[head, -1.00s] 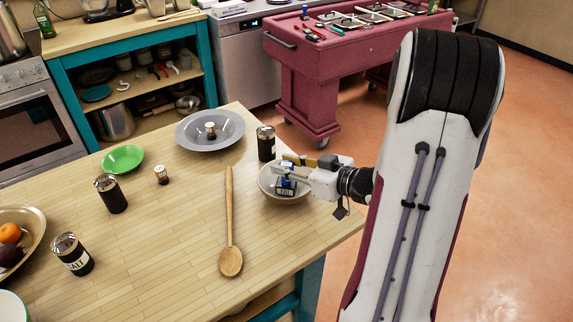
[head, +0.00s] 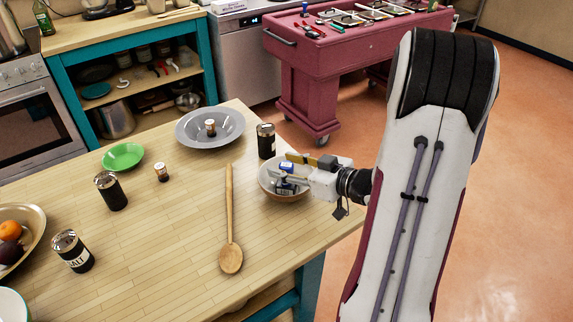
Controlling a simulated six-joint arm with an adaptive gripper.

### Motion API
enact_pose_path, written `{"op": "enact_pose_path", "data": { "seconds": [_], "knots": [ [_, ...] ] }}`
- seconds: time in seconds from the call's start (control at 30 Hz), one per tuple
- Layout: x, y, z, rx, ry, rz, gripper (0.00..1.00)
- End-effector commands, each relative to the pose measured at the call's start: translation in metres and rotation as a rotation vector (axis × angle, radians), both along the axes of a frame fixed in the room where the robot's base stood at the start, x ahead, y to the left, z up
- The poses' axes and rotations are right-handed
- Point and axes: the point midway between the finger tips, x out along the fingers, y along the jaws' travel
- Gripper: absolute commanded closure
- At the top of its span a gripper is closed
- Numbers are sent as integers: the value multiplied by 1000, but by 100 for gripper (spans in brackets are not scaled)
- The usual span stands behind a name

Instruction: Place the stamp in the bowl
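The stamp (head: 286,167) is a small object with a blue top and a darker lower part. It is between the fingers of my gripper (head: 292,170), over and partly within the small bowl (head: 283,198) at the table's right edge. My gripper reaches in from the right and appears shut on the stamp. The fingers hide part of the stamp and of the bowl's inside. I cannot tell whether the stamp touches the bowl's bottom.
A dark shaker (head: 266,141) stands close behind the bowl. A wooden spoon (head: 230,215) lies to its left. A grey plate (head: 226,128) with a small bottle (head: 210,127) is farther back. A green dish (head: 123,156) and a salt shaker (head: 72,251) are at left.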

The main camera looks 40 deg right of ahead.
Motion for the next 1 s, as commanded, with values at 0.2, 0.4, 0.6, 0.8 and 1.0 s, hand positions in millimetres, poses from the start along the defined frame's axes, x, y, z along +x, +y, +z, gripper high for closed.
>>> {"op": "enact_pose_path", "data": {
  "seconds": [0.2,0.4,0.6,0.8,1.0],
  "knots": [
    [0,0,0,0,0,0,59],
    [0,0,3,-2,-1,1,59],
    [0,0,14,-3,-2,0,59],
    [-20,-7,19,-2,-1,-4,59],
    [-40,-12,25,-1,-1,-4,59]
  ]
}}
